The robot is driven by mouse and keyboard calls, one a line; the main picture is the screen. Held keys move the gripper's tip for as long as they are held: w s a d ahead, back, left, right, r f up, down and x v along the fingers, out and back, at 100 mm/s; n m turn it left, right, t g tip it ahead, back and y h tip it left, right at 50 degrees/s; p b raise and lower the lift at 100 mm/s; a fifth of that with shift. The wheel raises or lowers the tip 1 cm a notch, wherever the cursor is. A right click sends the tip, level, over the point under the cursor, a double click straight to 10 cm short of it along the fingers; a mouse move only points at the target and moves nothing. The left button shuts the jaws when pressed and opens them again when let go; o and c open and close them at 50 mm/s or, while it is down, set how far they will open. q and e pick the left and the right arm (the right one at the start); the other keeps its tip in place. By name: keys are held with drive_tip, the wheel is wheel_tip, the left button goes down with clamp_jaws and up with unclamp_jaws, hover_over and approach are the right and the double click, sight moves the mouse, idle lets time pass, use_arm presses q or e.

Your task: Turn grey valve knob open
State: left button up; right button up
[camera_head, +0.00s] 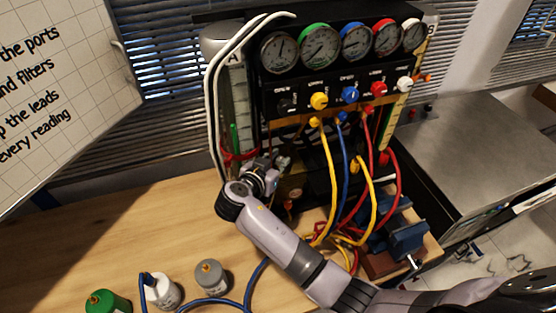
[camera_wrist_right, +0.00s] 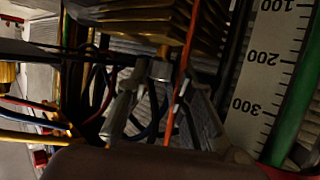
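The gauge rig (camera_head: 262,95) stands at the back of the bench with a row of dials and a row of valve knobs. Below the leftmost, grey-rimmed gauge (camera_head: 279,52) is a dark spot on the panel (camera_head: 288,101); I cannot clearly make out a grey knob there. My right gripper (camera_head: 281,163) is low in front of the rig's left side, below the knob row and apart from it. In the right wrist view its two fingers (camera_wrist_right: 163,110) are spread, with dark hoses behind them and nothing clearly held. My left gripper is out of view.
Yellow (camera_head: 319,101), blue (camera_head: 350,94), red (camera_head: 378,88) and white (camera_head: 404,84) knobs sit to the right. Hoses hang below them. A blue vise (camera_head: 405,240) is at the right.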

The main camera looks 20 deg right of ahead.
clamp_jaws()
drive_tip(key=shift+s+d+n+t+y, duration=0.1)
drive_tip(key=shift+d+n+t+y, duration=0.05)
drive_tip(key=shift+n+t+y, duration=0.55)
drive_tip(key=shift+s+d+r+n+t+y+p, duration=0.15)
drive_tip(key=shift+n+t+y, duration=0.15)
drive_tip(key=shift+n+y, duration=0.3)
drive_tip(key=shift+w+f+n+t+y+p, duration=0.15)
drive_tip(key=shift+n+t+y, duration=0.15)
drive_tip(key=shift+n+y, duration=0.25)
drive_tip(key=n+y, duration=0.1)
drive_tip(key=n+y+p, duration=0.1)
drive_tip(key=n+t+y+p, duration=0.1)
drive_tip(key=shift+s+d+r, duration=0.1)
drive_tip(key=shift+d+r, duration=0.05)
drive_tip(key=shift+r, duration=0.1)
drive_tip(key=shift+d+n+y+p, duration=0.1)
drive_tip(key=shift+n+y+p, duration=0.65)
drive_tip(key=shift+n+y, duration=0.45)
drive_tip(key=shift+f+y, duration=0.1)
drive_tip(key=shift+y, duration=0.15)
